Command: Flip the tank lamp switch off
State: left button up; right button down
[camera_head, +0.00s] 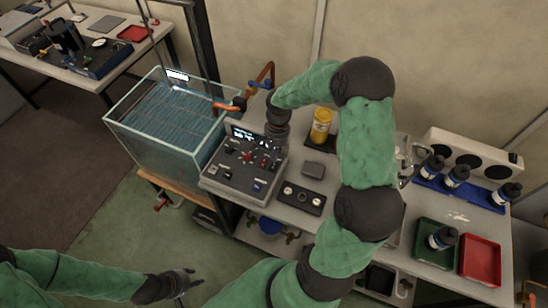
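The glass tank (150,140) of water stands left of the bench. A small bright white lamp or label (177,75) shows at its back rim. A grey control box (235,180) with a lit display, red knobs and several small switches sits on the bench beside the tank. I cannot tell which switch is the tank lamp switch; they are too small to read. My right gripper (270,146) points down over the back right part of the control box, and I cannot tell whether it touches it. My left gripper (187,281) hangs low over the floor, away from the bench, with its fingers apart and empty.
Orange pipes with a blue valve (260,85) rise behind the box. A yellow jar (321,125) and a gauge plate (301,198) are near my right arm. Bottles, a green tray (437,243) and a red tray (480,260) are at the right.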

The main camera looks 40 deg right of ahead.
aim_at(274, 166)
pick_arm(q)
jog(key=shift+r+p, duration=0.4)
jog(key=shift+r, duration=0.4)
pick_arm(e)
notch_tip(274, 166, up, 10)
jog(key=d, duration=0.1)
jog(key=shift+w+d, duration=0.2)
jog(key=shift+w, duration=0.2)
pick_arm(q)
notch_tip(274, 166, down, 8)
jog(key=b, duration=0.8)
jog(key=shift+f, duration=0.15)
pick_arm(e)
jog(key=shift+s+a+r, duration=0.1)
jog(key=shift+s+a, duration=0.05)
jog(key=shift+s, duration=0.3)
jog(key=shift+s+a+r, duration=0.1)
jog(key=shift+s+a, duration=0.05)
jog(key=shift+s, duration=0.3)
pick_arm(q)
notch_tip(274, 166, down, 4)
jog(key=b, duration=0.4)
jog(key=shift+f+b, duration=0.25)
jog(key=shift+b, duration=0.15)
pick_arm(e)
jog(key=f, duration=0.4)
jog(key=a+f, duration=0.1)
jog(key=f, duration=0.4)
jog(key=s+a+f, duration=0.1)
jog(key=f, duration=0.4)
